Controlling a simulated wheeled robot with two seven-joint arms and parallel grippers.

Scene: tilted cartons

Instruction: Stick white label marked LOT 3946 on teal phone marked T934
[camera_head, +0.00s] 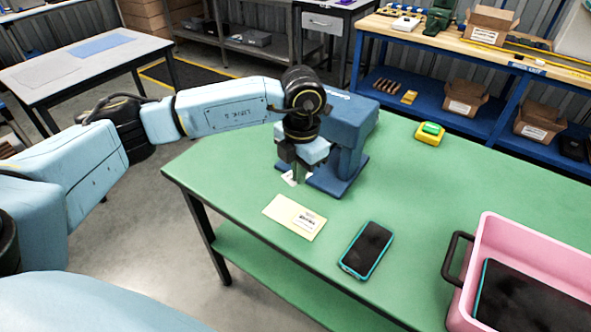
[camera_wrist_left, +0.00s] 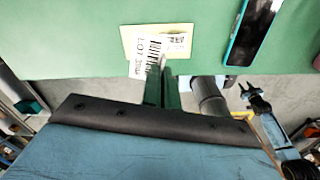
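My left gripper (camera_head: 294,172) points down beside the blue stand, its fingers close together. In the left wrist view its fingers (camera_wrist_left: 162,85) meet at the edge of a white label (camera_wrist_left: 146,57) with a barcode and upside-down print that appears to read LOT 3946. The label also shows under the gripper in the head view (camera_head: 289,179). The teal phone (camera_head: 367,250) lies screen up on the green table, right of and nearer than the gripper; it also shows in the left wrist view (camera_wrist_left: 255,30). I cannot read its mark.
A pale yellow card (camera_head: 280,211) with a printed patch lies between gripper and phone. A blue stand (camera_head: 345,130) is close behind the gripper. A pink crate (camera_head: 535,235) holding a dark teal-edged device is at right. A yellow box with a green top (camera_head: 430,134) stands farther back.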

